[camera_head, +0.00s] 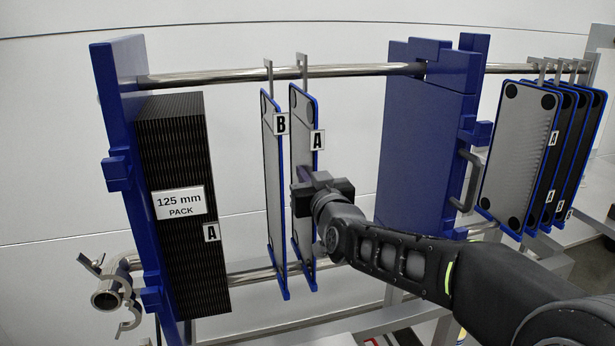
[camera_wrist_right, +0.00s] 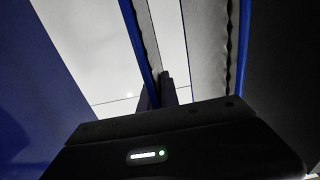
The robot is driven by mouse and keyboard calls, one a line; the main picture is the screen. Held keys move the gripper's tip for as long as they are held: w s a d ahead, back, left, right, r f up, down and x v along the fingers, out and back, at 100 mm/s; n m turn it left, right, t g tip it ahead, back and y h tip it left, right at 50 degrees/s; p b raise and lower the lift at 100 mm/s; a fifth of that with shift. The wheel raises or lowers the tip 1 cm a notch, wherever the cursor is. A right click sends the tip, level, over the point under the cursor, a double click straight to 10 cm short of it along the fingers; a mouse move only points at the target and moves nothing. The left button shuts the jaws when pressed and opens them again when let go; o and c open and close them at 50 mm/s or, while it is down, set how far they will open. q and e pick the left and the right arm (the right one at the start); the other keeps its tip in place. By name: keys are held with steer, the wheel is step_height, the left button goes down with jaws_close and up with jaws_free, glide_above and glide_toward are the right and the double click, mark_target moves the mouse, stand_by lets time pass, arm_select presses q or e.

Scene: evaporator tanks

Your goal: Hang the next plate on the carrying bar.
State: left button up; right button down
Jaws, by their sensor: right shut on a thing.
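Plate A (camera_head: 302,160) is grey with a blue rim and an "A" tag. It is upright below the carrying bar (camera_head: 210,77), its hook at bar height; I cannot tell whether the hook bears its weight. My right gripper (camera_head: 313,187) is shut on its right edge, about mid-height. In the right wrist view, the fingers (camera_wrist_right: 160,92) meet a blue plate edge (camera_wrist_right: 139,45). Plate B (camera_head: 273,180) hangs just left of plate A, with a gap between them. My left gripper is not in view.
A black plate pack (camera_head: 172,130) labelled "125 mm" stands against the left blue end plate (camera_head: 117,80). A blue movable plate (camera_head: 415,150) with a handle stands right of plate A. Several more plates (camera_head: 517,150) hang at the far right. A lower bar (camera_head: 245,277) runs below.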

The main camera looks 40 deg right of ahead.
steer(key=shift+f, duration=0.15)
stand_by(0.3)
steer(key=c, duration=1.5)
jaws_free()
steer(key=shift+f, duration=0.2)
steer(key=shift+b+v, duration=0.6)
steer(key=shift+v, duration=3.35)
steer(key=shift+r, duration=0.15)
